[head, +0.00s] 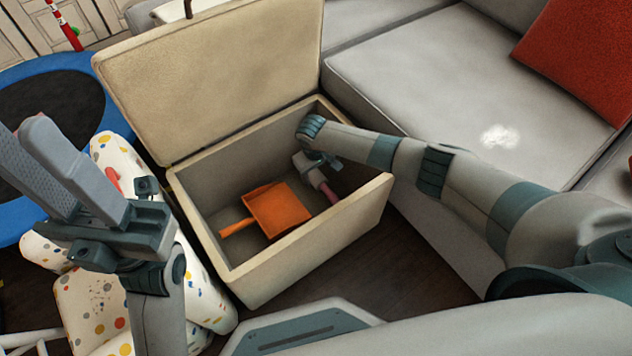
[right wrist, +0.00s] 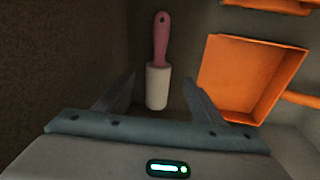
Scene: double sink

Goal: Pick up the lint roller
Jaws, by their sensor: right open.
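The lint roller has a pink handle and a white roller. In the right wrist view the lint roller (right wrist: 157,85) lies ahead, with its white end between the open fingertips and its pink handle pointing away. In the head view its pink handle (head: 329,193) shows inside the open storage box (head: 315,250), partly hidden by my right gripper. My right gripper (head: 318,172) is down inside the box, open and empty. My left gripper (head: 28,130) is raised at the left, outside the box and far from the roller; its finger gap is unclear.
An orange dustpan (head: 278,208) lies in the box beside the roller. The box lid (head: 215,80) stands open behind. A grey sofa (head: 450,80) is at the right, spotted cushions (head: 95,300) and a blue-rimmed trampoline (head: 85,65) at the left.

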